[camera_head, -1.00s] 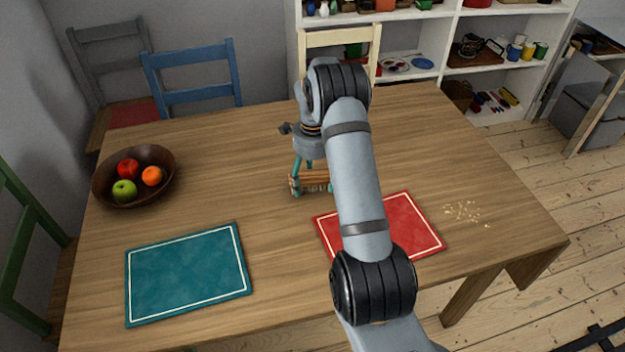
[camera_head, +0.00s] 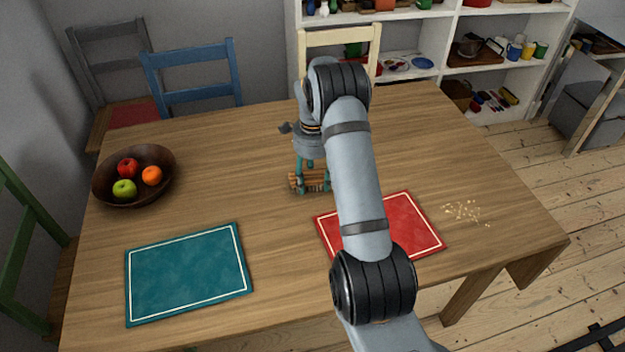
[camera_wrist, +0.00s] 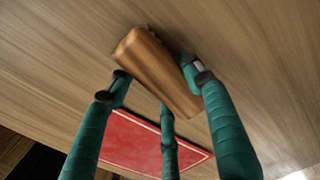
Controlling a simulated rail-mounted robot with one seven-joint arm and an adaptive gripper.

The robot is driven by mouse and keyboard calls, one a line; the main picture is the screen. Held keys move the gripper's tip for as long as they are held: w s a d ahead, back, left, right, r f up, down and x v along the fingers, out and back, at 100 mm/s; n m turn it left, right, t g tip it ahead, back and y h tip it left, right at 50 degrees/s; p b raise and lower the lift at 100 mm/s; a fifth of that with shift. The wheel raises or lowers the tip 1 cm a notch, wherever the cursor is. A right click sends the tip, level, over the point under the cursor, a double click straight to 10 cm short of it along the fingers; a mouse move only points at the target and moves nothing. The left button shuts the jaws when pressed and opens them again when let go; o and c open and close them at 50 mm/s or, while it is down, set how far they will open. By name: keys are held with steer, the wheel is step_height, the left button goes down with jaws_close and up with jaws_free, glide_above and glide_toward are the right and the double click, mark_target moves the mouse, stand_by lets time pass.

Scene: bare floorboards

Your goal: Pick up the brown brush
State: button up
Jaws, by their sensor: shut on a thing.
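The brown brush (camera_head: 313,181) lies at the middle of the wooden table, behind the red mat, partly hidden by my arm. In the wrist view the brush (camera_wrist: 158,70) shows as a long wooden block set slantwise. My gripper (camera_head: 305,180) points down over it, with teal fingers. In the wrist view the fingers of my gripper (camera_wrist: 160,88) are around the brush, on both of its long sides, shut on it. I cannot tell whether the brush is touching the table.
A red mat (camera_head: 412,226) lies in front of the brush, and crumbs (camera_head: 465,211) are to its right. A teal mat (camera_head: 187,274) is at front left. A brown bowl (camera_head: 104,184) with fruit stands at the left. The table between is clear.

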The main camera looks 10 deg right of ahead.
mark_target(313, 175)
steer(key=shift+r, duration=0.1)
steer(key=shift+w+r, duration=0.1)
steer(key=shift+r, duration=0.45)
step_height(313, 175, up, 3)
steer(key=shift+f, duration=0.1)
steer(key=w+d+r+p, duration=0.2)
steer(key=w+d+r, duration=0.2)
steer(key=d+r, duration=0.3)
steer(key=d, duration=0.3)
steer(key=shift+d, duration=0.4)
steer(key=shift+w, duration=0.1)
steer(key=o, duration=0.6)
steer(key=c, duration=0.4)
